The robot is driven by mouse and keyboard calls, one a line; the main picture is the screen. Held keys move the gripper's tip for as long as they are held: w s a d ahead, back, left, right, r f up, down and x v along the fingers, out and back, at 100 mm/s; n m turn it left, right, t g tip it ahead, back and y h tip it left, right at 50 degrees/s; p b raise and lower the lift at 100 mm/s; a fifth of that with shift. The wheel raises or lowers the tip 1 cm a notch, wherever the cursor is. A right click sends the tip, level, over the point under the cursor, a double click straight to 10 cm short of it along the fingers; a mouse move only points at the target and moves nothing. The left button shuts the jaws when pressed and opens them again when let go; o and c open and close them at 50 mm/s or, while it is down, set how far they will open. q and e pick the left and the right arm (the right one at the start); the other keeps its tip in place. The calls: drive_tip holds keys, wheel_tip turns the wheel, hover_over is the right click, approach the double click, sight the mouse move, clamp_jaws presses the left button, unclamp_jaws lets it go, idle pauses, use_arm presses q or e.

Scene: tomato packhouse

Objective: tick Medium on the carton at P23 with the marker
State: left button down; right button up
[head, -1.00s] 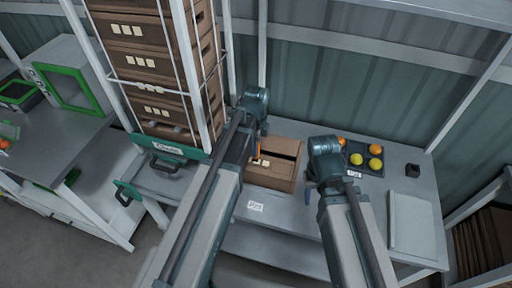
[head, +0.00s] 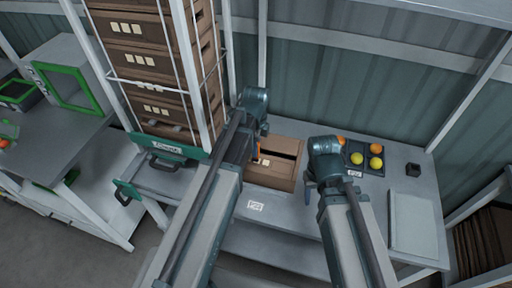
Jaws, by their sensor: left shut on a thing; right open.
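The brown carton (head: 285,178) sits on the grey bench, with pale label squares (head: 265,162) on its near side. My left gripper (head: 260,132) is shut on an orange marker (head: 258,148), which points down at the carton's label side. The arm covers part of that side. I cannot tell whether the tip touches it, and any tick or printed words are too small to read. My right gripper (head: 309,190) is open beside the carton's right end, partly hidden by its own arm. A white place tag (head: 256,206) lies in front of the carton; its text is not clearly legible.
A dark tray (head: 373,166) with orange and yellow tomatoes stands right of the carton, with a small black block (head: 413,169) and a pale panel (head: 412,222) further right. A tall caged stack of cartons (head: 150,70) stands at left, beside a green-framed machine (head: 75,75).

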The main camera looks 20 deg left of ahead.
use_arm(q)
drive_tip(key=shift+f+b, duration=0.3)
drive_tip(key=shift+f, duration=0.05)
idle(0.3)
drive_tip(key=shift+w+d, duration=0.4)
idle(0.5)
drive_tip(key=shift+s+a, duration=0.45)
drive_tip(key=shift+s, duration=0.05)
drive_tip(key=shift+r, duration=0.1)
idle(0.4)
wheel_tip(320, 180, up, 6)
drive_tip(key=p, duration=0.6)
idle(0.4)
